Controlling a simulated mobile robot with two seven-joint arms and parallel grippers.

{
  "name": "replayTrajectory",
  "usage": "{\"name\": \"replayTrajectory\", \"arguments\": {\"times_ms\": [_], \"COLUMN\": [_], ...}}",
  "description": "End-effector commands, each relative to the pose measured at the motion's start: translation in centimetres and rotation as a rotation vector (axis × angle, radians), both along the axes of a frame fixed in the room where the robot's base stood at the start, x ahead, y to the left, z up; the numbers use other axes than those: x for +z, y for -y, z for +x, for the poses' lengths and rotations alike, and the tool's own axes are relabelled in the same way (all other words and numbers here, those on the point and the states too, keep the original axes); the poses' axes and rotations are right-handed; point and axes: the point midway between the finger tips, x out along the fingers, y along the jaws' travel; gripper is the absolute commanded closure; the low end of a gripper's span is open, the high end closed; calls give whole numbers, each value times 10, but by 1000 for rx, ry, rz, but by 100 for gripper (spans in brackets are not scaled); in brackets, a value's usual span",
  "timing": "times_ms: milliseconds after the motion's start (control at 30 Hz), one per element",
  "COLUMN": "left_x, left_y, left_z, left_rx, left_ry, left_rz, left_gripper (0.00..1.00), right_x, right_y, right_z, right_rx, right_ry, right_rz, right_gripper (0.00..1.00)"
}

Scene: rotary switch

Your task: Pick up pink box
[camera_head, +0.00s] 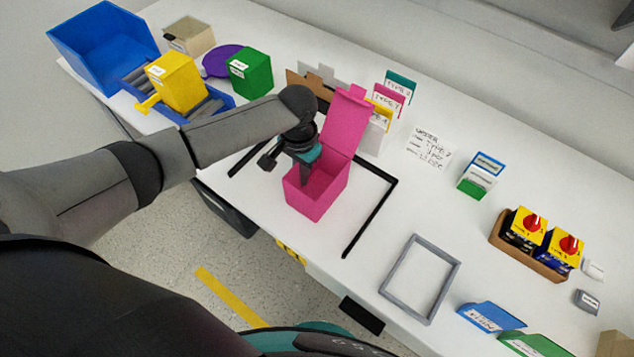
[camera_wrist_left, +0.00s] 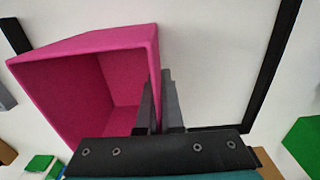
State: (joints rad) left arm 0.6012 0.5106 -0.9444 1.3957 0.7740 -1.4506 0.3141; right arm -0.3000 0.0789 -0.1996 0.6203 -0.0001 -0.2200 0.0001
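The pink box (camera_head: 318,192) stands upright on the white table with its lid (camera_head: 347,122) raised at the back. My left gripper (camera_head: 305,178) reaches down from above at the box's open top. In the left wrist view, the box (camera_wrist_left: 95,85) is seen from above, open and empty where visible. The two fingers (camera_wrist_left: 159,105) are close together on either side of one box wall, one inside and one outside. They look shut on that wall. My right gripper is in neither view.
Black tape lines (camera_head: 372,215) mark the table around the box. A grey frame (camera_head: 420,278) lies to the right. A yellow box (camera_head: 176,82), green box (camera_head: 250,74) and blue bin (camera_head: 104,48) stand left. Card holders (camera_head: 398,88) are behind. Rotary switches (camera_head: 533,222) sit in a tray far right.

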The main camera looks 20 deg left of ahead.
Motion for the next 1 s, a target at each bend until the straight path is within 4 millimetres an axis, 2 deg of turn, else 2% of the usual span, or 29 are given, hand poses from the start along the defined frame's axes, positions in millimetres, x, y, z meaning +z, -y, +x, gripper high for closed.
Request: {"name": "replayTrajectory", "arguments": {"times_ms": [500, 667, 867, 1000], "left_x": [0, 7, 34, 71], "left_y": [0, 0, 0, 0], "left_z": [0, 1, 1, 1], "left_rx": [0, 0, -1, -1], "left_ry": [1, 2, 3, 5], "left_rz": [0, -2, 0, -3], "left_gripper": [100, 100, 100, 100], "right_x": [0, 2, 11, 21], "right_y": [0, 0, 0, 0], "right_z": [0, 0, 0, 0], "right_rx": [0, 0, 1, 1], "right_ry": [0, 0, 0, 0], "right_rz": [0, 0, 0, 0], "right_gripper": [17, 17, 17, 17]}}
